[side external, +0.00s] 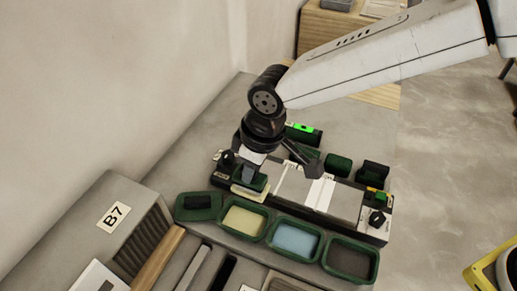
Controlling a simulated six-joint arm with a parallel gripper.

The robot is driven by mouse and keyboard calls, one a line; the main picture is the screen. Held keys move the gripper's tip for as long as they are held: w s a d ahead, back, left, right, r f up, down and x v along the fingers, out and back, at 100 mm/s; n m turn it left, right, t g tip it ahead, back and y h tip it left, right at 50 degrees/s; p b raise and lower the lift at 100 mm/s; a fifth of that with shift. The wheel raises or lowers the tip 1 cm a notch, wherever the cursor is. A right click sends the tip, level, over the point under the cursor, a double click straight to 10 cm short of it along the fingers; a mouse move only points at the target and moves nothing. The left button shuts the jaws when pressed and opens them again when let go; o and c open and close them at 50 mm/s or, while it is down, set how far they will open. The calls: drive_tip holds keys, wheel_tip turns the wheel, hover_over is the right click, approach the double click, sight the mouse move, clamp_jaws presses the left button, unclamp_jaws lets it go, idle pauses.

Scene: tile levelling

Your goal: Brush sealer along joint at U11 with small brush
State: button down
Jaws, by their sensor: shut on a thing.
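My gripper (252,165) is at the left end of a black levelling fixture (221,181), pointing down. It is shut on a dark green block-like tool (254,183) with a pale cream lower edge. Whether this tool is the small brush, I cannot tell. The fixture holds grey tiles (343,203) with pale strips (318,192) across them. The held tool is over or at the near left edge of the fixture; contact is not clear. No U11 marking can be read, and my gripper hides part of the fixture's left end.
Green trays line the near side: one with a dark block (198,202), one cream-filled (244,219), one blue-filled (294,240), one dark grey (350,260). Behind the fixture stand a green-lit device (303,131) and dark green blocks (338,164). A box marked B7 (112,216) stands left.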

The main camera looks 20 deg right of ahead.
drive_tip(key=w+d+r, duration=0.2)
drive_tip(key=w+d, duration=0.5)
drive_tip(key=d, duration=0.5)
drive_tip(key=shift+w+d+r, duration=0.2)
drive_tip(key=shift+w, duration=0.1)
drive_tip(key=shift+f, duration=3.95)
drive_tip(key=shift+f, duration=0.55)
drive_tip(key=shift+a, duration=0.1)
drive_tip(key=shift+s+a, duration=0.7)
drive_tip(key=shift+s, duration=0.05)
drive_tip(key=shift+s+a, duration=0.1)
